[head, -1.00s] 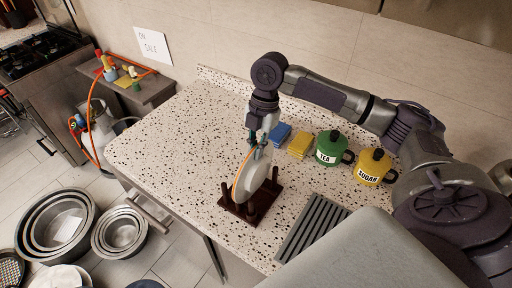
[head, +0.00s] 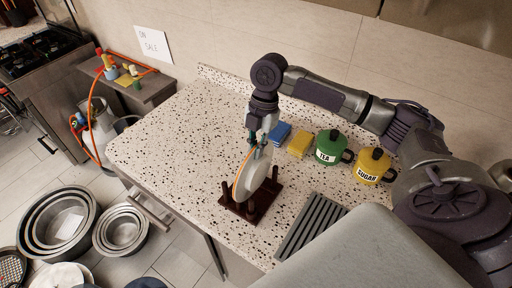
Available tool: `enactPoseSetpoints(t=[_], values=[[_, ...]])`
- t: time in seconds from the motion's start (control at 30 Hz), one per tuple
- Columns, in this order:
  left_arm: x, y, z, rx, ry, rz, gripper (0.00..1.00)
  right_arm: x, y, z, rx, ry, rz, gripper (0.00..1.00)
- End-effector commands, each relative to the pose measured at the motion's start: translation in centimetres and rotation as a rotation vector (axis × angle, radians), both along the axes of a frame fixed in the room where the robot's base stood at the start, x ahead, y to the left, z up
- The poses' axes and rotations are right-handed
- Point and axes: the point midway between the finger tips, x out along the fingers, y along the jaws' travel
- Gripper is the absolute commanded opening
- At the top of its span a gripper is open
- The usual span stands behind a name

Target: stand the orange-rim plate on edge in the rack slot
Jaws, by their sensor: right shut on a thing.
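The orange-rim plate (head: 256,177) stands close to upright on edge at the dark wooden rack (head: 266,198) on the speckled counter. Its lower part is between the rack's pegs; whether it rests on the rack base I cannot tell. My right gripper (head: 257,145) comes down from above and is shut on the plate's top edge. My left gripper is not in view.
A grey ridged mat (head: 312,226) lies right of the rack. The counter's left (head: 165,150) is clear.

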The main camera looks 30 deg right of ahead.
Motion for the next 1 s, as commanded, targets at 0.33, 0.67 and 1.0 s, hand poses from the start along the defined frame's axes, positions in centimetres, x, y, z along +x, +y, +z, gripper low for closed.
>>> enactPoseSetpoints(t=[0.33, 0.67, 1.0], values=[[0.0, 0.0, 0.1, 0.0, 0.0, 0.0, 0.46, 0.0, 0.0, -0.2, 0.0, -0.001, 0.0, 0.0], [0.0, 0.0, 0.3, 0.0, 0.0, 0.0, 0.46, 0.0, 0.0, -1.0, 0.0, -0.001, 0.0, 0.0], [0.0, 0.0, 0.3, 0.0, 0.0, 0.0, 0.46, 0.0, 0.0, -0.9, 0.0, -0.001, 0.0, 0.0]])
